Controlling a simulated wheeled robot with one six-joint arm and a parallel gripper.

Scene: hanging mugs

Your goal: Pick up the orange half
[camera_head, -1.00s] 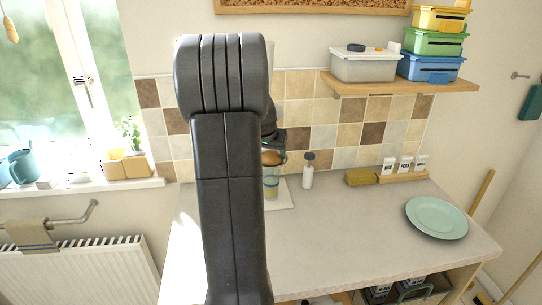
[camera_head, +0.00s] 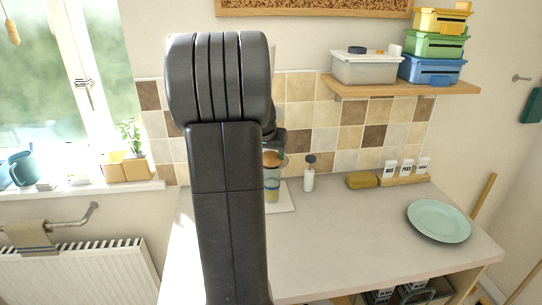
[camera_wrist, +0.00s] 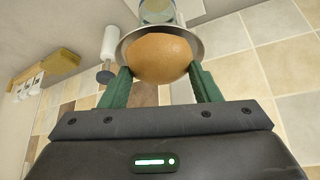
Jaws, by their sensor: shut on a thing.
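The orange half (camera_wrist: 158,58) is a rounded orange-tan dome between the two green fingers of my gripper (camera_wrist: 160,70) in the wrist view. My gripper is shut on it. A grey, shiny rim (camera_wrist: 126,42) curves around the far side of the orange half, with a clear vessel (camera_wrist: 158,10) beyond it. In the head view the orange half (camera_head: 271,159) shows just right of my arm, at the top of a clear vessel (camera_head: 272,187) on a pale board (camera_head: 284,204). I cannot tell whether the orange half touches the rim. My arm hides part of this area.
A white bottle with a dark top (camera_head: 309,178) stands right of the vessel. A yellow sponge-like block (camera_head: 361,180), small labelled jars (camera_head: 406,167) and a mint plate (camera_head: 438,221) are farther right. The middle of the counter (camera_head: 345,235) is clear. A shelf (camera_head: 405,90) holds boxes above.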

